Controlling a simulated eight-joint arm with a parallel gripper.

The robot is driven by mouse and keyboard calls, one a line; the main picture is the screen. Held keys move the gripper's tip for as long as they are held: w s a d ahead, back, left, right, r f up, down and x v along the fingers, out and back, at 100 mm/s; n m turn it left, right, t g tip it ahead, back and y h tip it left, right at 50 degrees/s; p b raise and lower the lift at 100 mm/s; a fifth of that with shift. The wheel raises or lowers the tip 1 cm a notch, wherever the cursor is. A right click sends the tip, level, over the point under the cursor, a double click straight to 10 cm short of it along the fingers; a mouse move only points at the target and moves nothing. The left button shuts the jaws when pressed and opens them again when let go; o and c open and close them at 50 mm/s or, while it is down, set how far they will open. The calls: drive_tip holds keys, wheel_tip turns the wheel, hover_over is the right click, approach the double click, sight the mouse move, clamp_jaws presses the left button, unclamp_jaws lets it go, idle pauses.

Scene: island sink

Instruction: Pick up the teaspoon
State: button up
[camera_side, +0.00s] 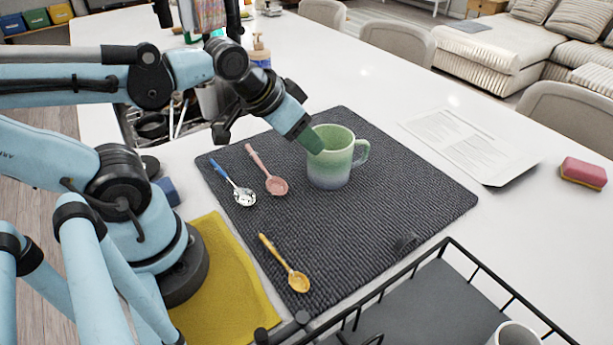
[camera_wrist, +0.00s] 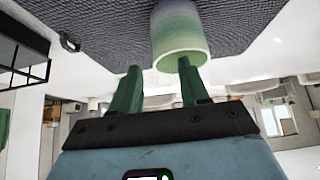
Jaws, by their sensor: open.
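Three small spoons lie flat on the dark ribbed mat (camera_side: 420,200): a blue-handled spoon with a silvery bowl (camera_side: 235,185), a pink spoon (camera_side: 268,172) and a yellow spoon (camera_side: 286,265). I cannot tell which is the teaspoon. My gripper (camera_side: 312,143) is above the mat at the green mug's left rim, away from the spoons. In the wrist view, my gripper (camera_wrist: 160,82) has its green fingers apart with nothing held; the right finger overlaps the rim of the mug (camera_wrist: 178,35). Contact with the mug is unclear. No spoon shows in the wrist view.
The green mug (camera_side: 331,160) stands upright on the mat. A black wire rack (camera_side: 455,243) borders the front right, and a yellow cloth (camera_side: 225,285) lies front left. The mat's right part is clear.

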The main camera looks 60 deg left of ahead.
drive_tip(key=m+g, duration=0.7)
drive_tip(key=m, duration=1)
hover_over(274, 250)
drive_tip(key=f, duration=0.6)
drive_tip(key=shift+w+f, duration=0.25)
drive_tip(key=shift+f, duration=0.05)
drive_tip(key=shift+s+f, duration=0.15)
drive_tip(key=shift+f, duration=1.4)
drive_tip(key=shift+s+f, duration=0.1)
drive_tip(key=shift+f, duration=1.45)
clamp_jaws()
